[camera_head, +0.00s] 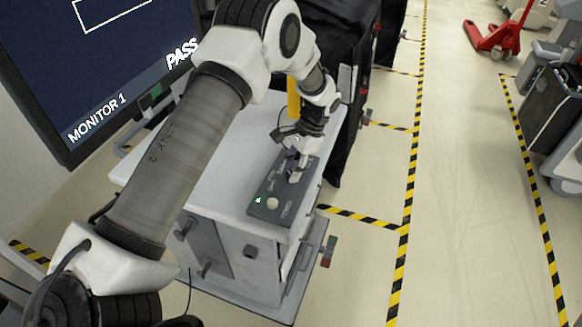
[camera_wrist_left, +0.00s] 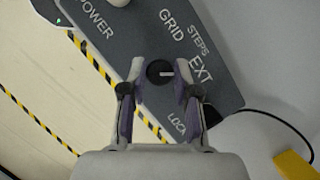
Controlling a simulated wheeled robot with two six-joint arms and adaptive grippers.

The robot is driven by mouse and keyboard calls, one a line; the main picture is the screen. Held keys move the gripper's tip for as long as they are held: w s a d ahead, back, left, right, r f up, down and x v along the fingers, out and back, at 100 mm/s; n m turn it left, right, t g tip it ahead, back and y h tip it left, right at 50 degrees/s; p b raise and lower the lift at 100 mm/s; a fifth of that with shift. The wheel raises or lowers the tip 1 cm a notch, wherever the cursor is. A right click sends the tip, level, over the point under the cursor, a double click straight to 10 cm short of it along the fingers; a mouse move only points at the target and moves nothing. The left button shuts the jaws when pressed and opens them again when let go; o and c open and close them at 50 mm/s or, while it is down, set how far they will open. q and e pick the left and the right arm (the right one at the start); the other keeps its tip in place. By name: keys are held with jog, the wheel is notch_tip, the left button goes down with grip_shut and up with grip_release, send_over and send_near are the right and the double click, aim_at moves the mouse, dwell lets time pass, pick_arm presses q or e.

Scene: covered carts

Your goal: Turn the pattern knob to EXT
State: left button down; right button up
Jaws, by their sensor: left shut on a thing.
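The pattern knob (camera_wrist_left: 160,73) is a small black round knob with a white pointer line, on a dark grey control panel (camera_wrist_left: 205,20). In the left wrist view its line points right, toward the printed EXT label; GRID and STEPS are printed above. My left gripper (camera_wrist_left: 160,88) has its two fingers on either side of the knob and is shut on it. In the head view the left gripper (camera_head: 297,172) is down at the panel (camera_head: 270,192) and hides the knob. My right gripper is not in view.
The panel lies on a light grey cart (camera_head: 215,165). A green light (camera_head: 258,200) and a pale button (camera_head: 272,203) are at its near end. A monitor (camera_head: 100,70) reading PASS stands left.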

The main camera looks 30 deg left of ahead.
pick_arm(q)
jog(key=shift+m, duration=0.6)
jog(key=shift+y, duration=0.3)
jog(key=shift+f, duration=0.1)
jog(key=c, duration=1.1)
grip_release()
jog(key=shift+c, duration=0.2)
jog(key=o, duration=0.3)
jog(key=shift+w+d, duration=0.15)
jog(key=shift+w+f, duration=0.1)
jog(key=shift+w, duration=0.05)
jog(key=shift+r, duration=0.35)
jog(key=v, duration=1.1)
jog(key=shift+d, duration=0.2)
